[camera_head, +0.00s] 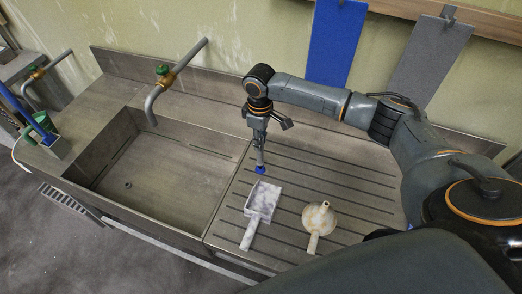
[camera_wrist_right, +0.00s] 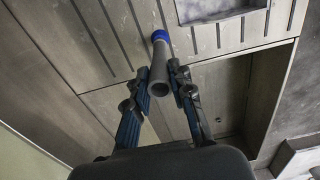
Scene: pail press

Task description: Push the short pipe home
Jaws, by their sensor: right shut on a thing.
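My right gripper (camera_head: 262,145) is above the ribbed drainboard, pointing down. In the right wrist view, its two fingers (camera_wrist_right: 162,88) are shut on a short grey pipe (camera_wrist_right: 161,72). The pipe has an open near end and a blue far end (camera_wrist_right: 160,36). In the head view the blue end (camera_head: 260,170) is lowest, just behind the pale scoop. I cannot tell whether it touches anything. No separate socket for the pipe is clearly visible. My left gripper is in neither view.
A pale square scoop (camera_head: 262,197) and a pale funnel (camera_head: 318,218) lie on the drainboard (camera_head: 360,190). The sink basin (camera_head: 150,185) is to the left, with a curved tap (camera_head: 172,80) above it. Blue (camera_head: 335,42) and grey (camera_head: 428,60) boards hang behind my right arm.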

